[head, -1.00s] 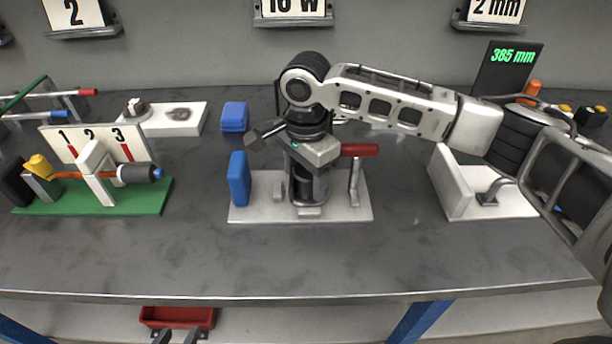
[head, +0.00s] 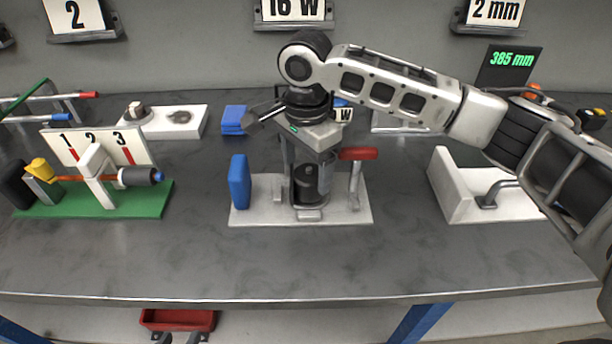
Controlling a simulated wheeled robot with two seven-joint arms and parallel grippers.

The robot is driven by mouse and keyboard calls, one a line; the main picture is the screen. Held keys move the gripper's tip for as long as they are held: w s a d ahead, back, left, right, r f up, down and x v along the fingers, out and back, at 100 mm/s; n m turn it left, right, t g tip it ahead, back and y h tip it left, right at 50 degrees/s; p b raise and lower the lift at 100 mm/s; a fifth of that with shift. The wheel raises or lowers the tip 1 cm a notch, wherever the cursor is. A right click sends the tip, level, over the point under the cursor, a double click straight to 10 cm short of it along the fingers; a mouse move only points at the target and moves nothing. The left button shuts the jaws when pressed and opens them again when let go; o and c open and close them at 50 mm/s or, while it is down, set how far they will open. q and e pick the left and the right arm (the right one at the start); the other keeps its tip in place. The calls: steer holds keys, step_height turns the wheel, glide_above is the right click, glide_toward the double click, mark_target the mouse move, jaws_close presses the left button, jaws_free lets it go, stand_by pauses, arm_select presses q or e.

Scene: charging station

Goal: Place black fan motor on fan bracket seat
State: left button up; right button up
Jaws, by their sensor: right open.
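The black fan motor (head: 311,186) stands upright on the white base plate (head: 345,214) in the middle of the table, at what looks like the bracket seat. My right gripper (head: 310,163) points down over it, open, with its fingers around the motor's upper part. The gripper partly hides the motor's top, and I cannot tell whether a finger touches it. A blue upright block (head: 239,181) and a red-handled clamp (head: 358,154) flank the motor on the plate. Two dark tips, apparently my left gripper (head: 179,339), show at the bottom edge, mostly cut off.
A green fixture (head: 140,198) with a numbered board stands left. A white block fixture (head: 452,195) stands right, beneath my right arm. A red bin (head: 177,320) sits below the front edge. The table's front strip is clear.

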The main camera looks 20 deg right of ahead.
mark_target(306, 175)
step_height(306, 175, up, 9)
steer(key=shift+f+p, duration=0.2)
steer(key=shift+p, duration=0.15)
